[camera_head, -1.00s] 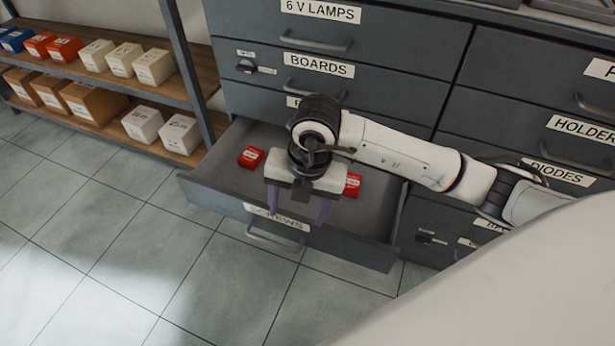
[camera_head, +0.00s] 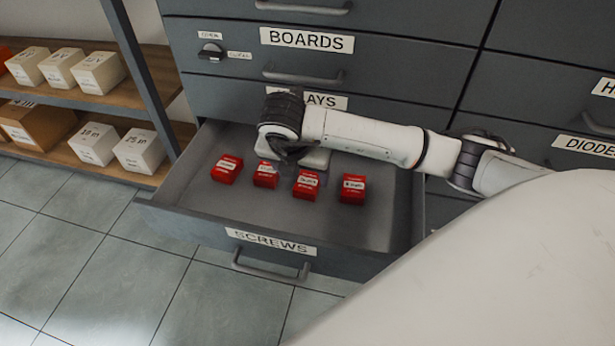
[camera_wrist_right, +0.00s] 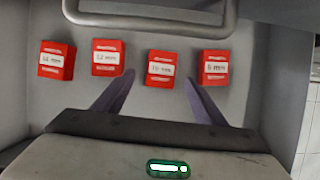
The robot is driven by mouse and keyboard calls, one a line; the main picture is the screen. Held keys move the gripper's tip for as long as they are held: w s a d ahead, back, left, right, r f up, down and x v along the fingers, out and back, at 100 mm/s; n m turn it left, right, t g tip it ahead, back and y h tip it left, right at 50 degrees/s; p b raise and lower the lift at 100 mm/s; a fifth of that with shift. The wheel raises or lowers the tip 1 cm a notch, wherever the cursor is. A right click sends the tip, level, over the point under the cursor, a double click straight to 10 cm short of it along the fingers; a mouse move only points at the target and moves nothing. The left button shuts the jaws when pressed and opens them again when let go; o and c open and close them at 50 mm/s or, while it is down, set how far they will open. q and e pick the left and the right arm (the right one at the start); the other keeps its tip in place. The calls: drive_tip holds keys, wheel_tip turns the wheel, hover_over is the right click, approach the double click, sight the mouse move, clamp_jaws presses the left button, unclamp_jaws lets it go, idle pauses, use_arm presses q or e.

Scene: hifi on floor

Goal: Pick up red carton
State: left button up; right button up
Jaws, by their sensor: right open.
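Several red cartons with white labels stand in a row in the open drawer (camera_head: 385,225). In the head view they are a left one (camera_head: 227,169), one beside it (camera_head: 265,174), a third (camera_head: 306,184) and a right one (camera_head: 352,188). My right gripper (camera_head: 287,178) is low over the row's middle, its fingers mostly hidden by its body. In the right wrist view the open, empty fingers (camera_wrist_right: 158,78) point at a red carton (camera_wrist_right: 162,68), which shows between their tips. Whether they touch it, I cannot tell. My left gripper is not in view.
The drawer's front, labelled SCREWS (camera_head: 270,243), and its side walls rise around the cartons. Closed drawers labelled BOARDS (camera_head: 307,41) are above and behind. A shelf (camera_head: 60,148) with white and brown boxes stands at left. The tiled floor in front is clear.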

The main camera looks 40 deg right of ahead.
sight(308, 181)
drive_tip(key=b+x, duration=0.1)
drive_tip(key=x, duration=0.4)
drive_tip(key=shift+d+r+b, duration=0.1)
drive_tip(key=shift+d+b, duration=0.1)
drive_tip(key=shift+b, duration=0.15)
drive_tip(key=c, duration=1.2)
drive_tip(key=shift+r, duration=0.15)
